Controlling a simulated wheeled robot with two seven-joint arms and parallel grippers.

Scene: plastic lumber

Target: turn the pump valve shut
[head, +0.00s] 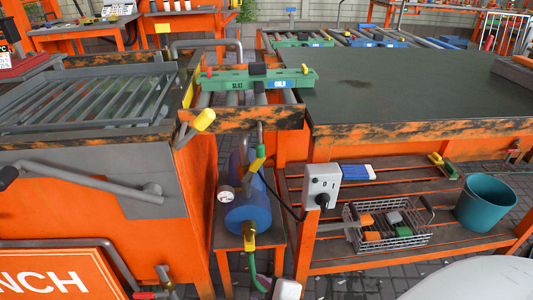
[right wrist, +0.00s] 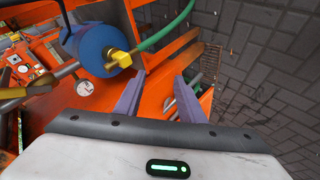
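The blue pump (head: 248,212) stands on a low orange stand, with a round white gauge (head: 226,193) on its left side. A yellow lever (head: 257,158) sits on the pipe above it, and a yellow fitting (head: 249,238) below joins a green hose; I cannot tell for certain which is the valve. In the right wrist view the pump (right wrist: 90,45) is at the upper left, with a yellow part (right wrist: 118,60) on its end beside the green hose (right wrist: 165,28). My right gripper (right wrist: 161,85) is open and empty, its fingers apart, just short of the pump. My left gripper is not in view.
A grey switch box (head: 322,183) is fixed right of the pump. A slatted shelf holds a wire basket (head: 400,236) and a teal bucket (head: 486,203). A dark-topped table (head: 410,92) and a grey-railed machine (head: 90,95) flank the pump. Brick paving (right wrist: 265,90) shows at the right.

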